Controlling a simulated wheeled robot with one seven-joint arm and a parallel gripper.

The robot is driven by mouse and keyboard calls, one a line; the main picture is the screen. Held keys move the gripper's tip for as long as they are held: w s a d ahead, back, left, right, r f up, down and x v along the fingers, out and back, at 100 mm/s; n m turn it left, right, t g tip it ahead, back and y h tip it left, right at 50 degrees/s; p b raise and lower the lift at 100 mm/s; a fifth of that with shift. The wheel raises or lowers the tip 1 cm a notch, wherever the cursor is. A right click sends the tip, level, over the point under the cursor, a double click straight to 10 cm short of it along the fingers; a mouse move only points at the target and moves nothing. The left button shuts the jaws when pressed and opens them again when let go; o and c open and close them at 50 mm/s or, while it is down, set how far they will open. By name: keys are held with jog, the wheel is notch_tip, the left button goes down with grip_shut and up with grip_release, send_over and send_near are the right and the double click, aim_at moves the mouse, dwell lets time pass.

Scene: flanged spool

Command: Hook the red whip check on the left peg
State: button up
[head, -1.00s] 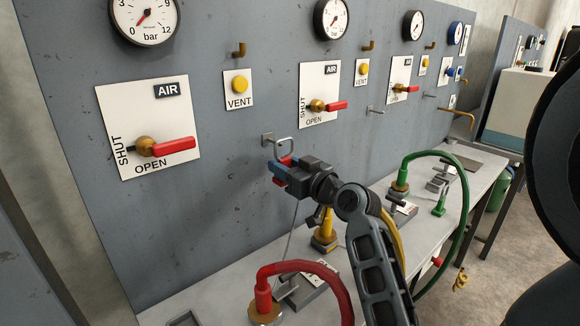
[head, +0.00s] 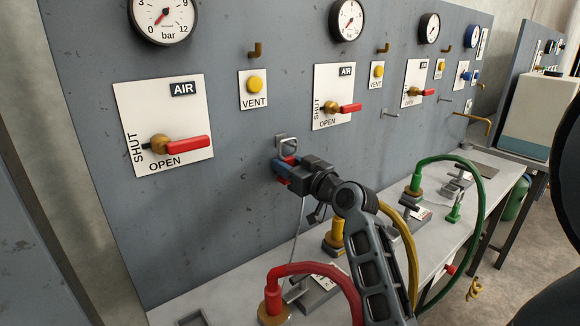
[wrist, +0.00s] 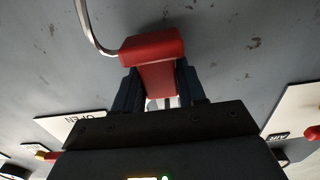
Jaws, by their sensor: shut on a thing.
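The whip check shows as a red sleeve (wrist: 152,50) with a bent steel loop (head: 290,147) rising from it. My gripper (head: 284,170) is shut on the red sleeve, with its blue fingers on both sides in the wrist view (wrist: 155,88). The left peg (head: 279,138) comes from a small plate on the grey panel, right behind the loop. The loop overlaps the peg in the head view; I cannot tell whether it is around the peg or in front of it. The peg does not show clearly in the wrist view. A thin grey cable (head: 298,225) hangs below my gripper.
The grey panel (head: 230,190) carries a red-handled valve (head: 185,146), a yellow vent button (head: 254,84) and gauges (head: 163,17). Another peg (head: 390,113) stands to the right. Red (head: 315,268), yellow (head: 408,235) and green (head: 484,205) hoses rise from the bench below.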

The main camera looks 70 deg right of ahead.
dwell(0.4)
jog(key=o, duration=1.1)
jog(key=shift+s, duration=0.1)
jog(key=shift+s+a+f, duration=0.15)
jog(key=shift+s+a, duration=0.1)
jog(key=b+v, duration=0.2)
jog(key=v, duration=0.5)
